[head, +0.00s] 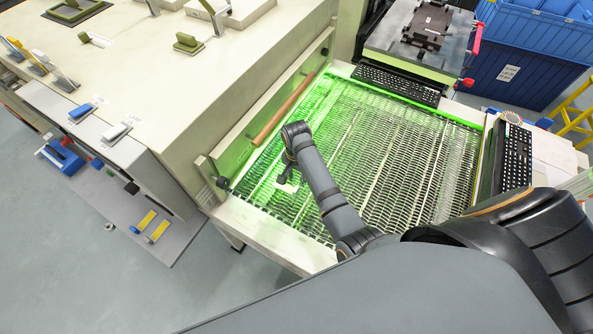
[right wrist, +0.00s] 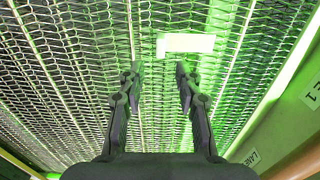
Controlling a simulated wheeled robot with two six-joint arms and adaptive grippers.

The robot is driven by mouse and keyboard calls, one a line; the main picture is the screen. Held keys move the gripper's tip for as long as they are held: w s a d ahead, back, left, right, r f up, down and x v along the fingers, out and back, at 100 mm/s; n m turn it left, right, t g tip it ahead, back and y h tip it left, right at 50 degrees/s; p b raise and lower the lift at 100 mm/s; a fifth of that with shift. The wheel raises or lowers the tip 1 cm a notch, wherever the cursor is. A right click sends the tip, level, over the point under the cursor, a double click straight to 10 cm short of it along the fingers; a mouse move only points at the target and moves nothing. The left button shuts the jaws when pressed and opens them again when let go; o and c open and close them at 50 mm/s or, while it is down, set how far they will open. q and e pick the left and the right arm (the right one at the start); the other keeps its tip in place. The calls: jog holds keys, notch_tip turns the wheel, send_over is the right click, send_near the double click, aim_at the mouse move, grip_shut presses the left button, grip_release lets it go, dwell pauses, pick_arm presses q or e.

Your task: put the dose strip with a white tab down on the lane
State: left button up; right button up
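A small pale, cream-white strip (right wrist: 186,43) appears to lie flat on the green-lit wire mesh belt (right wrist: 60,65), just past my right fingertips and a little to the right. I cannot make out a separate tab on it. It also shows in the head view as a pale patch (head: 288,188) beside my gripper. My right gripper (right wrist: 159,72) is open and empty, its two fingers apart over the mesh. In the head view the right gripper (head: 289,173) points down at the left part of the belt and is partly hidden by its own wrist. My left gripper is not in view.
A wooden rod (head: 283,108) runs along the belt's left side, by a cream machine housing (head: 170,85). Black keyboards lie at the belt's far end (head: 397,84) and right side (head: 514,158). The mesh right of my arm is clear. A label (right wrist: 251,158) marks the side rail.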

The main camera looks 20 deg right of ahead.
notch_tip(320, 180, up, 5)
jog(key=shift+f, duration=0.1)
